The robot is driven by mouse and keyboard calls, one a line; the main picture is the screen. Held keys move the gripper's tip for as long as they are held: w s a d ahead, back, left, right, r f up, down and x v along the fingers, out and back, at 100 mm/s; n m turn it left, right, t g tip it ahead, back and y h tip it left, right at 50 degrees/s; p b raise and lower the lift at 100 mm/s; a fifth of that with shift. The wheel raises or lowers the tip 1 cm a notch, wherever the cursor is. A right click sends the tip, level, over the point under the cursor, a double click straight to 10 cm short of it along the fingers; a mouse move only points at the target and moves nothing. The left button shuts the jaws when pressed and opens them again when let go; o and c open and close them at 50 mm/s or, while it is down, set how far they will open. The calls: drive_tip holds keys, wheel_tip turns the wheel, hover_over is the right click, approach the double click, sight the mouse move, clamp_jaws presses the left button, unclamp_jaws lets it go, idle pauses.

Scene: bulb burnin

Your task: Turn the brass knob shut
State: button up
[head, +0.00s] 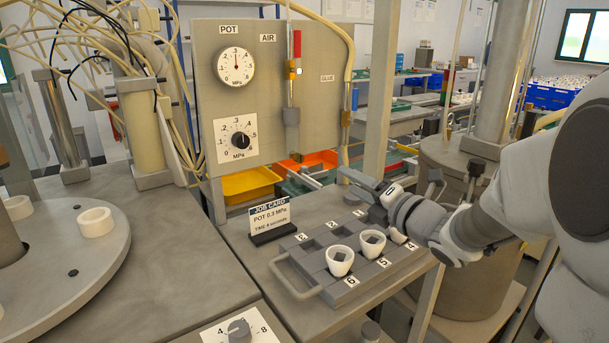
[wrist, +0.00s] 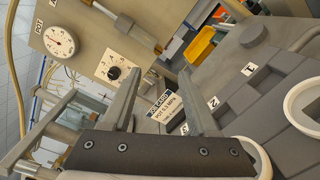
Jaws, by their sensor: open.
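A small brass-coloured fitting (head: 346,118) sits on the glue line at the right edge of the grey panel in the head view. I cannot tell for certain whether it is the brass knob. In the wrist view a brass-coloured piece (wrist: 158,48) shows at the end of a grey cylinder on the panel. My gripper (head: 350,183) is low in front of the panel, above the far edge of the numbered block, apart from the fitting. In the wrist view my gripper (wrist: 159,72) has its two fingers wide apart with nothing between them.
The panel (head: 275,135) carries a POT gauge (head: 236,66) and a black dial (head: 239,140). A job card (head: 270,217) reads POT 0.3 MPa. The numbered block (head: 372,272) holds two white cups (head: 340,261). A round plate (head: 90,265) stands left. Yellow bins (head: 250,185) lie behind.

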drive_tip(key=f+n+y, duration=0.1)
drive_tip(key=b, duration=0.2)
approach(301, 159)
drive_tip(key=x, duration=0.8)
drive_tip(key=shift+w+a, duration=0.25)
drive_tip(key=shift+a, duration=0.05)
drive_tip(key=shift+c, duration=0.2)
clamp_jaws()
